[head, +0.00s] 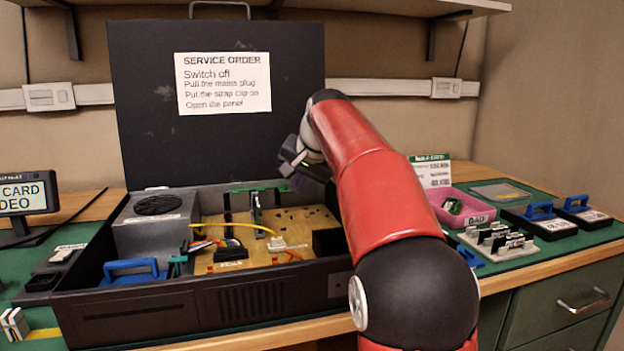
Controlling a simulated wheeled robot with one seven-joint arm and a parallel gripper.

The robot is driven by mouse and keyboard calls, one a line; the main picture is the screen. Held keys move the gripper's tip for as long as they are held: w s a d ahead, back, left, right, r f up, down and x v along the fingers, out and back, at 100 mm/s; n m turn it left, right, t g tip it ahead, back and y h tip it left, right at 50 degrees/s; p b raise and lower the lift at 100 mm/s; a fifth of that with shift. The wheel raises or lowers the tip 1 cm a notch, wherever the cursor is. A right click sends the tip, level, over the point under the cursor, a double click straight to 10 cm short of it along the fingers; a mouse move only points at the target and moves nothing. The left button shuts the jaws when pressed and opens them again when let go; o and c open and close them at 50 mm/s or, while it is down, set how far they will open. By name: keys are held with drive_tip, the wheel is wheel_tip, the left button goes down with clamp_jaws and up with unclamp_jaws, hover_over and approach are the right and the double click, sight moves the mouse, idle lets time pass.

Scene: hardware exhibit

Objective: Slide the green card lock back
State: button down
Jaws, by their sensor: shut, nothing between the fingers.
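An open black computer case (190,310) stands on the bench with its lid raised at the back. A green bar (245,190) runs along the rear inside it, above a narrow upright part. A small green piece (176,266) sits near the front left, beside a blue handle (130,269). I cannot tell for sure which green part is the card lock. My gripper (287,165) is above the rear of the case, right of and higher than the green bar and apart from it. It is small and dark here, and appears shut and empty. My arm hides the case's right rear.
Yellow and coloured wires (232,227) cross the board (285,255) inside the case. A fan unit (158,210) fills the rear left. A pink bin (470,205), a white card rack (497,243) and blue-handled black boxes (540,222) stand at right.

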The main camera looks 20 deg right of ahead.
sight(259, 189)
drive_tip(key=shift+w+a, duration=0.25)
drive_tip(key=shift+a, duration=0.05)
drive_tip(key=shift+a, duration=0.1)
drive_tip(key=a+p, duration=0.1)
drive_tip(key=a, duration=0.1)
drive_tip(key=shift+w+a, duration=0.1)
drive_tip(key=shift+a, duration=0.2)
